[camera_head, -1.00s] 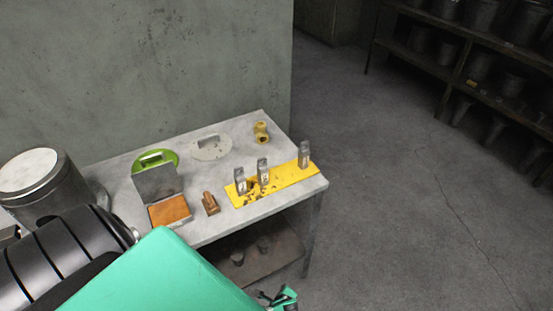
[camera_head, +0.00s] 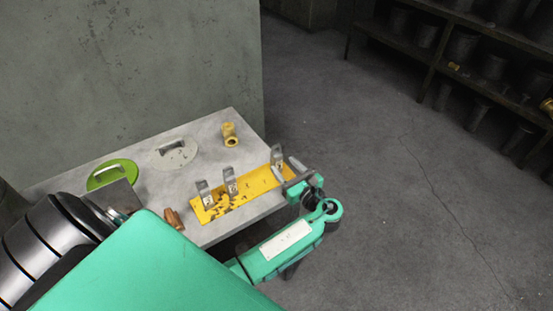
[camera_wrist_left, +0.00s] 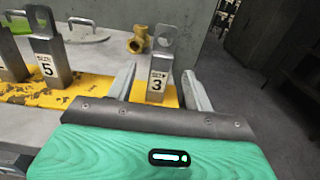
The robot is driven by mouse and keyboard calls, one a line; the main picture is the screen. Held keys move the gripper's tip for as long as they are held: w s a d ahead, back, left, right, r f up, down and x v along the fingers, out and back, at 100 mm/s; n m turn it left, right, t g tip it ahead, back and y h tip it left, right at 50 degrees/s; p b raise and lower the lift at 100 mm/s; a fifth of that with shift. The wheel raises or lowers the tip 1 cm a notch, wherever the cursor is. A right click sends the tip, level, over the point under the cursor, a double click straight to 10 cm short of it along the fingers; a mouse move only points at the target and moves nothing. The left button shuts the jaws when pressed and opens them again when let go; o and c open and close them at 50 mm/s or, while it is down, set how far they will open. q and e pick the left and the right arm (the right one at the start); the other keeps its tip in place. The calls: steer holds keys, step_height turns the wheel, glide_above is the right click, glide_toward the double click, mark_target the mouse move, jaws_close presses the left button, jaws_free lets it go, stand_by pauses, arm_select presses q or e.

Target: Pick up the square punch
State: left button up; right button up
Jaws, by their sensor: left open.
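Three grey metal punches stand upright on a yellow board (camera_head: 245,192): a left one (camera_head: 206,194), a middle one (camera_head: 230,182) and a right one (camera_head: 277,158). In the left wrist view the right punch (camera_wrist_left: 160,68) has a holed top and a label with a 3; another punch (camera_wrist_left: 50,52) is labelled 5. I cannot tell from the labels which is square. My left gripper (camera_head: 292,174) is open at the board's right end; its fingers (camera_wrist_left: 160,88) appear on either side of the 3 punch, apart from it. My right gripper is not in view.
The grey table (camera_head: 210,137) also holds a yellow pipe fitting (camera_head: 229,135), a grey handled lid (camera_head: 176,153), a green handled lid (camera_head: 112,173) and a brown block (camera_head: 174,219). A wall stands behind. Open floor (camera_head: 400,200) lies to the right.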

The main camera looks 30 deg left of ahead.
mark_target(279, 160)
arm_select(q)
steer(key=shift+x, duration=1.2)
steer(key=shift+w+a+p, duration=0.25)
steer(key=shift+a+p, duration=0.25)
steer(key=shift+a, duration=0.05)
steer(key=x, duration=0.1)
steer(key=p+x, duration=0.1)
steer(key=x, duration=0.2)
steer(key=shift+w+f, duration=0.1)
steer(key=shift+f, duration=0.2)
steer(key=shift+c, duration=0.4)
jaws_close()
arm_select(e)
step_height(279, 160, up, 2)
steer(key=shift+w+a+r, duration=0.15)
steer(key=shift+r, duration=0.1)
